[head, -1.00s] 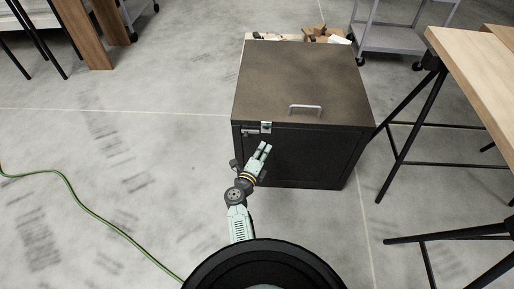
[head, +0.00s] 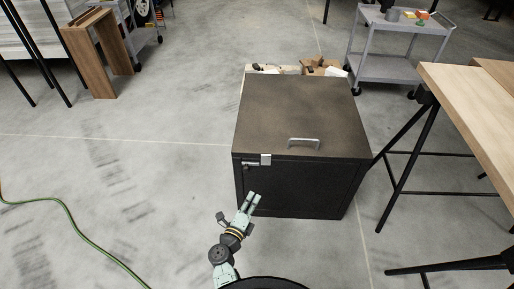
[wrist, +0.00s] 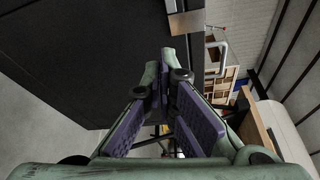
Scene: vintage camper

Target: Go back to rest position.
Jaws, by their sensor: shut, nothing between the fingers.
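My gripper (head: 251,199) is pale green and points up and to the right in the head view, in front of a black metal box (head: 300,112). The box is closed, with a silver handle (head: 304,142) on its top and a latch (head: 265,159) at its upper front edge. In the wrist view my gripper (wrist: 168,62) shows purple inner pads that come together toward the tips. It is shut with nothing held. The black face of the box (wrist: 85,50) fills the upper left of that view. Whether the fingers touch the box cannot be told.
Wooden tables (head: 480,105) on black trestle legs stand at the right. A grey cart (head: 395,65) stands at the back right. A green hose (head: 75,225) lies on the floor at left. The concrete floor (head: 150,180) left of the box is clear.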

